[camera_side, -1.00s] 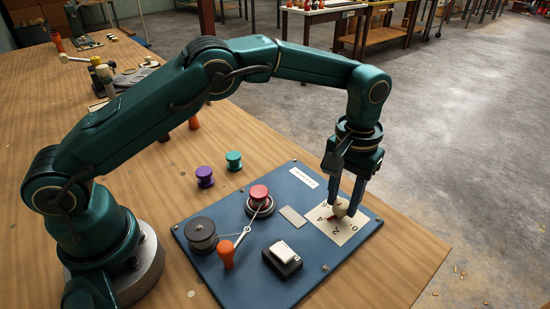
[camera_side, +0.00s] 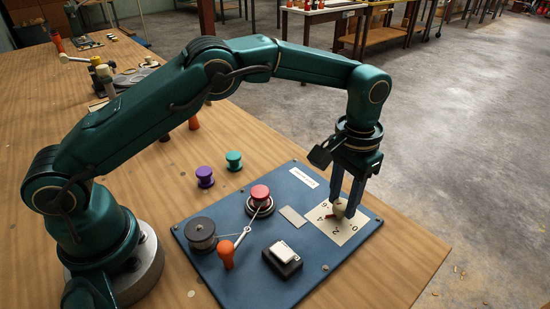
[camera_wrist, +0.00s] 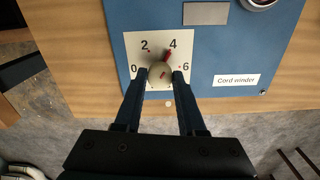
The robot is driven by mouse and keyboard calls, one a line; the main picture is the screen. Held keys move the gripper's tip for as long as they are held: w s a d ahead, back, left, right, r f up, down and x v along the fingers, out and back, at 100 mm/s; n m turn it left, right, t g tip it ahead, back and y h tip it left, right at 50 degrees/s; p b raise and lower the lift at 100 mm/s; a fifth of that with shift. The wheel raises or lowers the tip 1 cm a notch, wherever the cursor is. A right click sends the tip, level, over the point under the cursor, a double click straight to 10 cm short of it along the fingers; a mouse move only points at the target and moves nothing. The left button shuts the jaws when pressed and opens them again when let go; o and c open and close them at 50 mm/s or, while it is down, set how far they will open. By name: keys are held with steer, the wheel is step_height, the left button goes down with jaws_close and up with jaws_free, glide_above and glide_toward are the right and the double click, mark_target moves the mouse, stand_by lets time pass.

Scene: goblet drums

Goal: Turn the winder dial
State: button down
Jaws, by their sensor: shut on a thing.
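The fingers partly hide the knob in the side view.
The table's right edge is close to the dial.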

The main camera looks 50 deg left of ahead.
mark_target(342, 203)
steer(key=c, duration=0.5)
jaws_free()
steer(key=shift+r, duration=0.1)
steer(key=shift+r, duration=2.5)
steer(key=s+a+r+n+t, duration=0.1)
steer(key=s+a+r+t, duration=0.2)
steer(key=r, duration=0.5)
steer(key=s+a+r+n+t, duration=0.1)
steer(key=s+a+r, duration=0.2)
steer(key=a+r, duration=0.3)
steer(key=s+a+r+t, duration=0.1)
steer(key=s+a+r, duration=0.1)
steer(key=s, duration=0.6)
steer(key=s+a+f, duration=0.1)
steer(key=s+f, duration=0.5)
steer(key=f, duration=0.2)
steer(key=shift+a+f+t, duration=0.25)
steer(key=shift+t, duration=0.05)
